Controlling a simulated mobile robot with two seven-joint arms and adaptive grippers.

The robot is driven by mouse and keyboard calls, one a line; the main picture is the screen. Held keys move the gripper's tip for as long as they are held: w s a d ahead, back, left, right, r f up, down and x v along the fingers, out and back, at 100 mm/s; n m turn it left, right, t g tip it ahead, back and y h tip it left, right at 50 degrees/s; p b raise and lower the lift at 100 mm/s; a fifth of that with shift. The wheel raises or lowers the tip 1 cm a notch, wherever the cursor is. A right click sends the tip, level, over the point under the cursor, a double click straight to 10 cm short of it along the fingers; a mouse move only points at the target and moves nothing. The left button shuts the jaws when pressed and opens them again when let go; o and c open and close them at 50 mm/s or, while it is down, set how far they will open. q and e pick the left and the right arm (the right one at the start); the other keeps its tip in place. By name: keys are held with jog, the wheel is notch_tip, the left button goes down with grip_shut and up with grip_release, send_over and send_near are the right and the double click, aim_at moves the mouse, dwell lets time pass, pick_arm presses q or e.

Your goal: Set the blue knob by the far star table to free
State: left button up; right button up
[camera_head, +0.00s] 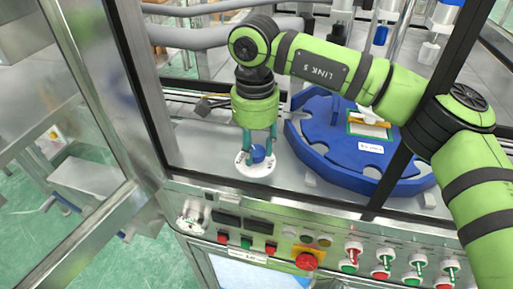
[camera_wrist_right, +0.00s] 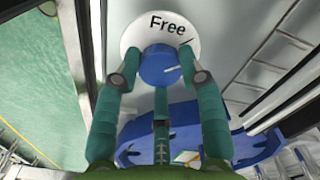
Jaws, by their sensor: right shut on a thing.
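The blue knob (camera_head: 258,154) sits on a round white dial plate (camera_head: 255,170) on the grey deck, left of the blue star table (camera_head: 318,142). My right gripper (camera_head: 258,150) reaches down over the knob with its green fingers around it. In the right wrist view the fingers of my gripper (camera_wrist_right: 160,80) close on the knob (camera_wrist_right: 158,62). The dial plate (camera_wrist_right: 135,35) reads "Free" at its top. A short white mark on the knob points toward the right, not at that word. Other dial lettering is hidden. My left gripper is not in view.
A metal frame post (camera_head: 143,85) stands left of my right gripper, and another dark post crosses the star table. A front panel (camera_head: 210,215) carries several buttons, a red mushroom button (camera_head: 307,261) and several switches. Pipes run behind.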

jog(key=shift+s+a+n, duration=0.1)
jog(key=shift+a+n, duration=0.1)
jog(key=shift+n, duration=0.9)
jog(key=shift+s, duration=0.1)
jog(key=o, duration=1.2)
jog(key=shift+c, duration=0.2)
jog(key=shift+a, duration=0.15)
jog(key=shift+d+r, duration=0.2)
notch_tip(320, 180, up, 12)
jog(key=shift+a+f, duration=0.15)
jog(key=shift+a, duration=0.05)
